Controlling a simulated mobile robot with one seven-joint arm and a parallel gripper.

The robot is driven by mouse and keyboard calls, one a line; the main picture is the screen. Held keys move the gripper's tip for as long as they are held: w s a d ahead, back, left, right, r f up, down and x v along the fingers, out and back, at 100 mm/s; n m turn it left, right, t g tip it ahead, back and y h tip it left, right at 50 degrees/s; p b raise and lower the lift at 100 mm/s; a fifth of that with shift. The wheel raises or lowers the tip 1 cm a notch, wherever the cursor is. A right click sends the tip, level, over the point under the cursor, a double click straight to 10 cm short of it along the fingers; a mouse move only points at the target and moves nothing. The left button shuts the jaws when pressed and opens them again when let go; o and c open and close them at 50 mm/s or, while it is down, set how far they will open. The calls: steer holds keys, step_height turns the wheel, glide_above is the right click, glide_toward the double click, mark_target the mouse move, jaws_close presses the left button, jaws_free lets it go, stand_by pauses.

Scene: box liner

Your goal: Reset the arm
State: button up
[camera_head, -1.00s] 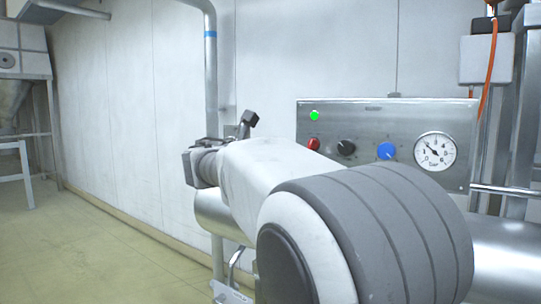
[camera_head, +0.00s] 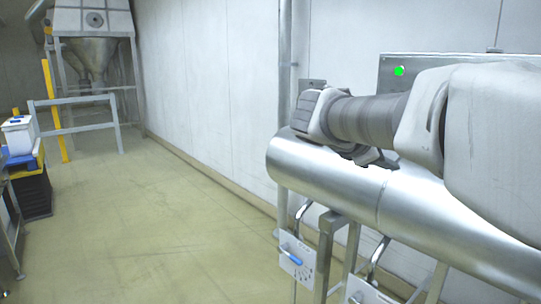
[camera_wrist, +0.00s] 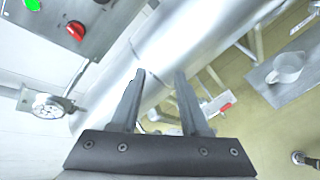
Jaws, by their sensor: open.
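My gripper (camera_wrist: 160,78) shows in the wrist view with its two dark fingers apart and nothing between them. Beyond the fingers lies a shiny metal cylinder (camera_wrist: 178,45), and I cannot tell how far apart they are. In the head view my arm reaches in from the right, above the metal cylinder (camera_head: 330,178). The gripper's fingers cannot be made out in the head view.
A steel control panel (camera_head: 400,68) with a green light is on the wall behind my arm. The panel's red knob (camera_wrist: 76,30) and a gauge (camera_wrist: 48,106) show in the wrist view. Open floor (camera_head: 150,215) lies left. A metal frame (camera_head: 75,102) stands farther back.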

steer(key=s+a+f+m+g+y+p, duration=0.1)
steer(key=s+a+f+m+y, duration=0.4)
steer(key=s, duration=0.7)
steer(key=s+a+f+m+g+y+p, duration=0.1)
steer(key=s+a+f+m+y, duration=0.4)
steer(key=s+f+m, duration=0.5)
steer(key=shift+s+a+f, duration=0.15)
steer(key=shift+s+f, duration=0.5)
steer(key=shift+s, duration=0.25)
